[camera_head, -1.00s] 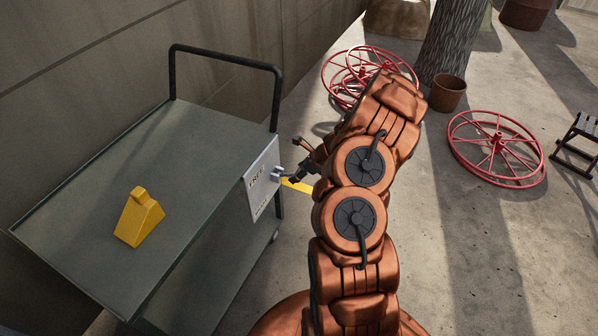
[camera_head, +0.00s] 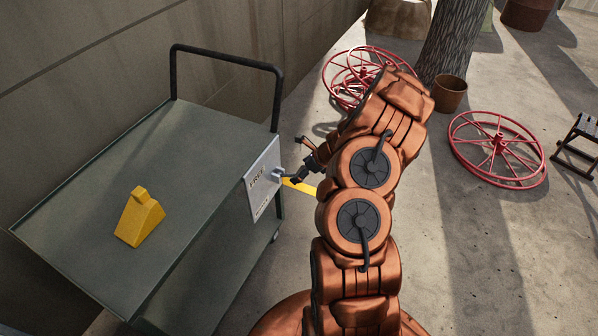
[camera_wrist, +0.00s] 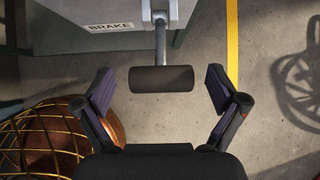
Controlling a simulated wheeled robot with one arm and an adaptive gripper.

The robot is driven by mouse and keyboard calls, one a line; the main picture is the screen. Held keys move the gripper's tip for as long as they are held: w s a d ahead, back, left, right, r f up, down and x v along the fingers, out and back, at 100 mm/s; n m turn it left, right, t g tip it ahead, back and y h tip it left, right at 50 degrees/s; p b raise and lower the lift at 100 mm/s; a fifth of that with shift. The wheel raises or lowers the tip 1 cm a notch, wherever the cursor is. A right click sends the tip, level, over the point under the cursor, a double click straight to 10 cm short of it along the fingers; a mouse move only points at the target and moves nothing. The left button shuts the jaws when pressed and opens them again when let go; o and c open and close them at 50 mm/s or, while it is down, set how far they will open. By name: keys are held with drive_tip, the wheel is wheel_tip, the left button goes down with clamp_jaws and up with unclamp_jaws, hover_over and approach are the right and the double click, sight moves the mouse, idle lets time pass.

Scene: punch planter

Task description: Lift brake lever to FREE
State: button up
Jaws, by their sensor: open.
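The brake lever's black cylindrical grip (camera_wrist: 161,80) is on a grey metal rod (camera_wrist: 160,40) that runs to a pale plate marked BRAKE (camera_wrist: 110,27) in the wrist view. My gripper (camera_wrist: 160,88) is open, with one finger on each side of the grip and a visible gap at both ends. In the head view, the plate (camera_head: 263,178) is on the cart's right end, with FREE readable near its top and lower lettering too small to read. My gripper (camera_head: 305,162) is just right of it, and the lever is mostly hidden there.
The grey-green cart (camera_head: 90,190) carries a yellow wedge block (camera_head: 139,217). A yellow line (camera_wrist: 232,45) runs along the floor. A round wire-covered object (camera_wrist: 45,140) is at lower left in the wrist view.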

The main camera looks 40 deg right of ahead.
drive_tip(key=v, duration=1)
drive_tip(key=shift+s+r, duration=0.15)
drive_tip(key=shift+r, duration=0.1)
